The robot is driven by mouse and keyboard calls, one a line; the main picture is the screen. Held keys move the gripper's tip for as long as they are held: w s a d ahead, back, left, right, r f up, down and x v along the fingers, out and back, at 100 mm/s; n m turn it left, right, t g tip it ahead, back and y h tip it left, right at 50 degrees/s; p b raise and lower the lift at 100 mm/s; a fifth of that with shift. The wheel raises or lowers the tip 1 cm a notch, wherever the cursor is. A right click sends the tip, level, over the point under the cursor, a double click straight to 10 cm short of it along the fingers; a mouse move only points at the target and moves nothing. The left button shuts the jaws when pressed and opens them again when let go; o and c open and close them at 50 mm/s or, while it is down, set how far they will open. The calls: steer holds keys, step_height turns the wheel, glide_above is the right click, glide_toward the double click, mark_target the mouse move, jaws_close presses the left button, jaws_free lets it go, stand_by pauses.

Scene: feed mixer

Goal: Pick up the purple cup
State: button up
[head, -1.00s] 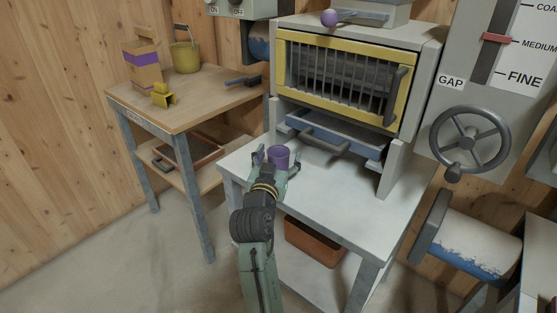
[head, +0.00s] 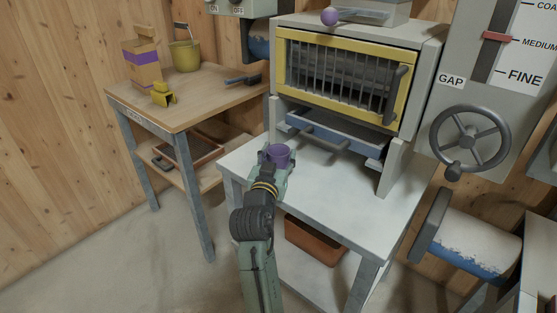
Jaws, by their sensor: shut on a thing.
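The purple cup (head: 280,155) stands upright at the left part of the white table, in front of the machine. My gripper (head: 277,158) is at the cup with its fingers closed in around it, shut on it. The lower part of the cup is hidden behind my gripper and wrist. I cannot tell whether the cup's base touches the tabletop.
The white table (head: 340,195) is clear to the right of the cup. The machine's blue tray (head: 345,138) and its bar are just behind. A wooden side table (head: 190,95) at left holds a yellow bucket (head: 186,56), a bag (head: 141,66) and a yellow scoop (head: 162,95).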

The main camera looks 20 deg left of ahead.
mark_target(278, 151)
steer(key=shift+r, duration=0.15)
steer(key=shift+r, duration=0.3)
step_height(278, 151, up, 3)
steer(key=shift+s+f+b, duration=0.1)
steer(key=shift+s+b, duration=0.05)
steer(key=shift+b, duration=0.2)
steer(key=s+r+p, duration=0.1)
steer(key=s+p, duration=1)
steer(key=s, duration=0.4)
steer(key=shift+s+d+r+p, duration=0.2)
steer(key=shift+s+d+p, duration=0.1)
steer(key=shift+s+d, duration=0.1)
